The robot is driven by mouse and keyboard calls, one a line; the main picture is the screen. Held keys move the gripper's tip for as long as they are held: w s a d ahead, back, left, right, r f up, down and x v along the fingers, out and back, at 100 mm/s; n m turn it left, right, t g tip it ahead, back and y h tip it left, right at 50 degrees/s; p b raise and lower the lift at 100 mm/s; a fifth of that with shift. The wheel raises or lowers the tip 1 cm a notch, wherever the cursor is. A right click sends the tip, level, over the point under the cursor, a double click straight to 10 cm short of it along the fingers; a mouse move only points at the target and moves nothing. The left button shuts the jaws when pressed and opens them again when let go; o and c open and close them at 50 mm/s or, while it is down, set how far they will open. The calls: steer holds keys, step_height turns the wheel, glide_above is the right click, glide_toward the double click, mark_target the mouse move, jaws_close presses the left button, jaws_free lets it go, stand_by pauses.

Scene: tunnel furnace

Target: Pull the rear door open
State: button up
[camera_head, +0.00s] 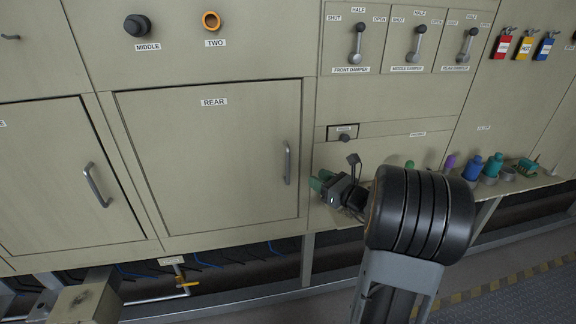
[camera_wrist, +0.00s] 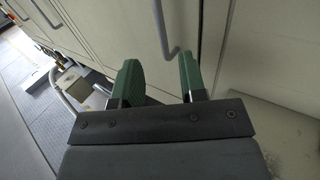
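The rear door (camera_head: 212,160), a beige panel labelled REAR, looks shut, flush in its frame. Its vertical grey handle (camera_head: 287,163) is on its right side. My gripper (camera_head: 318,180) is just right of and below the handle in the head view, with its green fingers toward the door. In the wrist view my gripper (camera_wrist: 160,78) has its two green fingers spread apart with nothing between them. The handle (camera_wrist: 162,35) shows there just beyond the fingertips, its lower end near the gap. The gripper does not appear to touch it.
Another door (camera_head: 62,180) with its own handle is at the left. Damper levers (camera_head: 358,42) are above right. A shelf (camera_head: 500,186) with several coloured bottles is at the right. A yellow-handled pipe valve (camera_head: 186,284) is below the rear door.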

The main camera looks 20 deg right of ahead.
steer(key=p, duration=0.1)
glide_above(288, 181)
steer(key=shift+w+d, duration=0.15)
steer(key=shift+w, duration=0.2)
steer(key=shift+c, duration=0.3)
jaws_close()
stand_by(0.3)
